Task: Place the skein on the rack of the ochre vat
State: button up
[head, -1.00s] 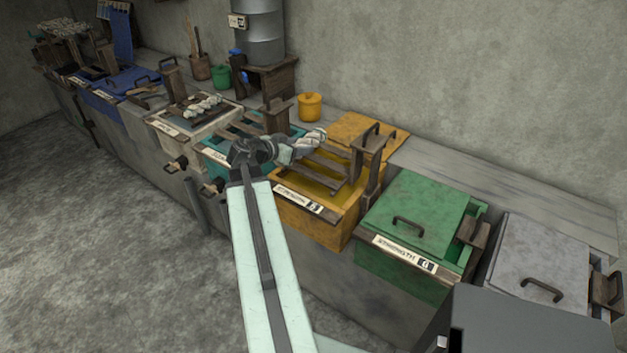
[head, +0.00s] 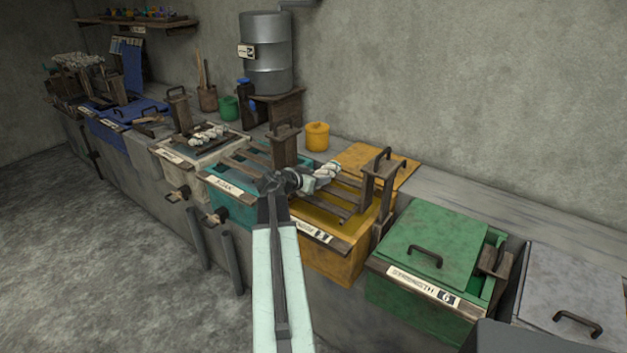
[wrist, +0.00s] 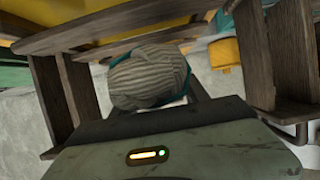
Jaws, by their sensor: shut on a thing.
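My gripper (head: 302,183) is shut on a pale twisted skein (head: 324,174). In the head view the skein is over the left part of the ochre vat (head: 345,262), at its wooden rack (head: 340,206). I cannot tell whether it touches the bars. In the wrist view the grey-white ribbed skein (wrist: 150,76) fills the middle, with dark wooden rack bars (wrist: 120,28) beyond it and upright posts at both sides. The fingertips are mostly hidden behind the skein.
A teal vat (head: 228,190) with its own rack stands to the left. A green lidded vat (head: 430,250) stands to the right. An upright wooden handle frame (head: 383,188) rises at the ochre vat's right. The ochre lid (head: 375,162) and a yellow pot (head: 317,136) are behind.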

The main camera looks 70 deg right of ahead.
aim_at(318, 171)
jog(key=d, duration=0.2)
jog(key=w+d, duration=0.1)
jog(key=d, duration=0.1)
jog(key=shift+w+d+f, duration=0.15)
jog(key=shift+f, duration=0.05)
jog(key=shift+w+d+f+b, duration=0.1)
jog(key=shift+d+b, duration=0.1)
jog(key=shift+d, duration=0.15)
jog(key=shift+d+f+b, duration=0.1)
jog(key=shift+d+b, duration=0.05)
jog(key=shift+d, duration=0.15)
jog(key=f+b, duration=0.3)
jog(key=shift+s+a+f, duration=0.15)
jog(key=shift+s+f, duration=0.1)
jog(key=shift+s, duration=0.05)
jog(key=shift+w+a+r, duration=0.1)
jog(key=shift+w+r, duration=0.05)
jog(key=shift+w, duration=0.2)
jog(key=o, duration=1.5)
